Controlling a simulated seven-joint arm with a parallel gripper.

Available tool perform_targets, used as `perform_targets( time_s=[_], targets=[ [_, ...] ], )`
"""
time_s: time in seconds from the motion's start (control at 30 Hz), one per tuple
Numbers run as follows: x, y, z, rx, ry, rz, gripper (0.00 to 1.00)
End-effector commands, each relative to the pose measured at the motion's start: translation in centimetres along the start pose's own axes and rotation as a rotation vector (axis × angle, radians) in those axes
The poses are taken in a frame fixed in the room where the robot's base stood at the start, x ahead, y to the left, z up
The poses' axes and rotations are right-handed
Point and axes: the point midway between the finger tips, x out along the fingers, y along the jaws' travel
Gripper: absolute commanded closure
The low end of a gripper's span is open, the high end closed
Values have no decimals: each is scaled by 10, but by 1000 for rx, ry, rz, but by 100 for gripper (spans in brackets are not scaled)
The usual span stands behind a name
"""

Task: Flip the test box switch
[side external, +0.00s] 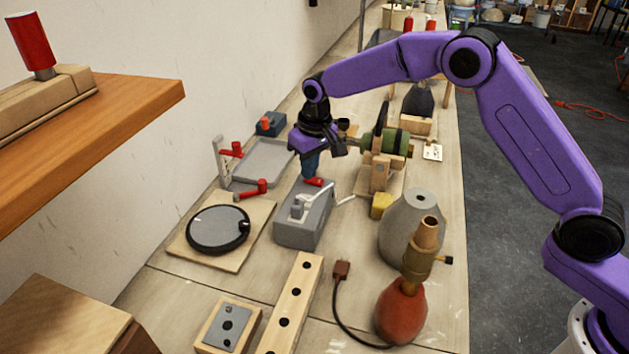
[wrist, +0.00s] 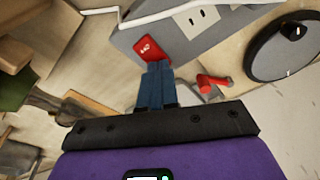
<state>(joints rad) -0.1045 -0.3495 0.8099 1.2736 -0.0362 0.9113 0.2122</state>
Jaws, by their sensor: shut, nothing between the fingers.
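The test box is a grey box (side external: 303,222) on the bench, with a white cord and a small fitting on its top. It also shows in the wrist view (wrist: 222,28), with outlet slots on its face. Its switch is a red rocker (wrist: 147,47), which shows as a small red patch in the side view (side external: 319,182). My gripper (wrist: 155,68) is shut and empty, with its blue fingertips at the near edge of the red switch. I cannot tell whether they touch it. In the side view my gripper (side external: 311,172) points down at the box's far end.
A round black-rimmed disc (side external: 219,229) on a board lies left of the box. A red-handled clamp (side external: 254,190) stands close by.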

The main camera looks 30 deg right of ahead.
Motion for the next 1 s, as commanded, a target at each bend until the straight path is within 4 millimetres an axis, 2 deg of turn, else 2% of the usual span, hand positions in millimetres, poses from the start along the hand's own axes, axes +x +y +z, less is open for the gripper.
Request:
perform_targets(
  time_s=[0.53, 1.0],
  targets=[
    [5, 0, 2, 0, -6, 1, 100],
    [-28, 0, -4, 0, 0, 0, 100]
  ],
)
